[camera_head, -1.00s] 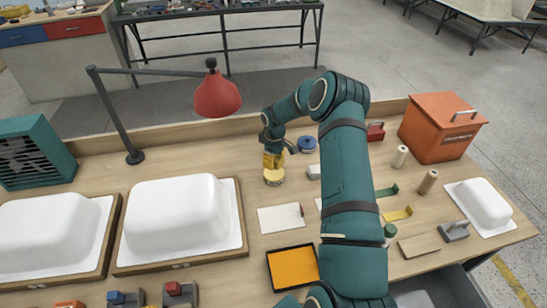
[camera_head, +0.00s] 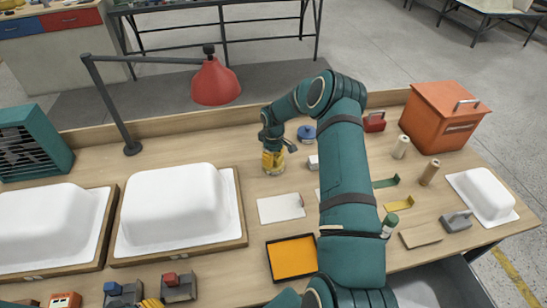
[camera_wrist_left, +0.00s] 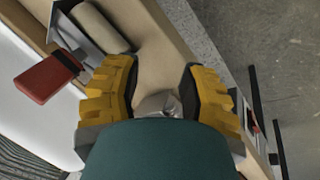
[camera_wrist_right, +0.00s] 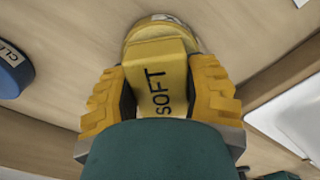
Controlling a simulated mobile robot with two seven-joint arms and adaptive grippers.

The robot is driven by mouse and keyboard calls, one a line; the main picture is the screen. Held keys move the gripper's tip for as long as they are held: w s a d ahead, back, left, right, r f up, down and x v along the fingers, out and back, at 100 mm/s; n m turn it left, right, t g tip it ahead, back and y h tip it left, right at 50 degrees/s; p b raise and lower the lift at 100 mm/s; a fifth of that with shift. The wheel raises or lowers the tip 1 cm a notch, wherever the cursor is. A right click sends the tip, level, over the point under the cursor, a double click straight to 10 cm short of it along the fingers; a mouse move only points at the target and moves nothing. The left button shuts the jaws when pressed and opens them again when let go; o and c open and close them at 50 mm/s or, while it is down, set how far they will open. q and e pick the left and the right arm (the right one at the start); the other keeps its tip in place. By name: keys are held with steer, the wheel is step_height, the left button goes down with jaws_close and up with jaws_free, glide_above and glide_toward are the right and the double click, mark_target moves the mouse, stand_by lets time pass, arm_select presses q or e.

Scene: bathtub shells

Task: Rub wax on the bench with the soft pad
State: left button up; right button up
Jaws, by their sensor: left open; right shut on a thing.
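My right gripper (camera_head: 273,160) is shut on the yellow soft pad (camera_wrist_right: 158,88), lettered SOFT, in the right wrist view. The pad points down at a round, pale-rimmed yellow tin (camera_wrist_right: 160,28). The pad's lower end overlaps the tin; I cannot tell whether they touch.
White tub shells (camera_head: 168,212) lie in wooden frames at left. A red lamp (camera_head: 215,82) hangs over the bench. A blue disc (camera_head: 307,134) is behind the tin. An orange tray (camera_head: 293,258) is at the front, an orange box (camera_head: 441,115) at back right.

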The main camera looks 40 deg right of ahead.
arm_select(q)
steer(key=shift+f+b, duration=0.45)
arm_select(e)
steer(key=shift+f, duration=0.5)
arm_select(q)
steer(key=shift+f, duration=0.2)
arm_select(e)
steer(key=shift+s+f, duration=0.1)
stand_by(1.6)
arm_select(q)
steer(key=shift+r+p, duration=1.35)
steer(key=shift+r, duration=0.25)
arm_select(e)
steer(key=shift+r, duration=3.55)
